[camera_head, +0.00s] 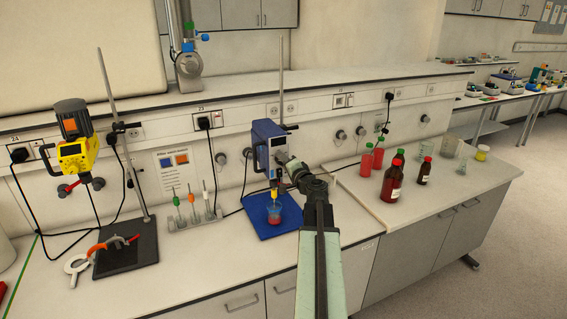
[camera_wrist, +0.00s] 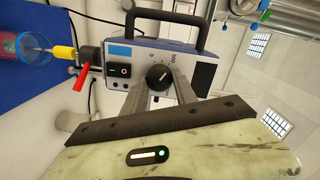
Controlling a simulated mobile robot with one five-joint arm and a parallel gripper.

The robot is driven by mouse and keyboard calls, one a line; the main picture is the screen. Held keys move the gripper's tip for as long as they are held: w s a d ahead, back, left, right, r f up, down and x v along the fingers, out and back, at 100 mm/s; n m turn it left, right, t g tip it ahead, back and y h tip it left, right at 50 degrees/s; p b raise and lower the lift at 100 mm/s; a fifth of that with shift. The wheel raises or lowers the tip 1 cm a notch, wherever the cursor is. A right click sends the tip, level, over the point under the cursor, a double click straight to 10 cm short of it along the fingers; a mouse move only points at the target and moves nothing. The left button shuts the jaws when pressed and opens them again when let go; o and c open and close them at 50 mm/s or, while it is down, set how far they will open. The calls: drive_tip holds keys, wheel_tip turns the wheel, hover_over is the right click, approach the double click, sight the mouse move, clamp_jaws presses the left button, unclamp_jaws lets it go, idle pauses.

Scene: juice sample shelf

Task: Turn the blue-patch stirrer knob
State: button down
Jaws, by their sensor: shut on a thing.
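The blue stirrer (camera_head: 267,145) stands on a blue base plate (camera_head: 262,224) on the bench. In the wrist view its front panel lies sideways, with a blue patch (camera_wrist: 118,50), a switch (camera_wrist: 118,70) and a black round knob (camera_wrist: 158,75) with a scale around it. My gripper (camera_wrist: 159,88) is shut on the knob, one finger on either side. In the head view my gripper (camera_head: 291,167) reaches the stirrer's front; the knob is hidden there. A beaker with red liquid (camera_head: 273,214) stands under the stirrer's yellow chuck.
A yellow stirrer (camera_head: 74,155) hangs on a stand at the left. A rack of colored pipettes (camera_head: 190,216) stands left of the blue plate. Red bottles (camera_head: 391,180) and glassware stand on the right bench.

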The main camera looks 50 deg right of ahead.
drive_tip(key=c, duration=1)
unclamp_jaws()
drive_tip(key=shift+o, duration=0.2)
drive_tip(key=v, duration=0.7)
drive_tip(key=shift+s, duration=0.35)
drive_tip(key=shift+a, duration=0.2)
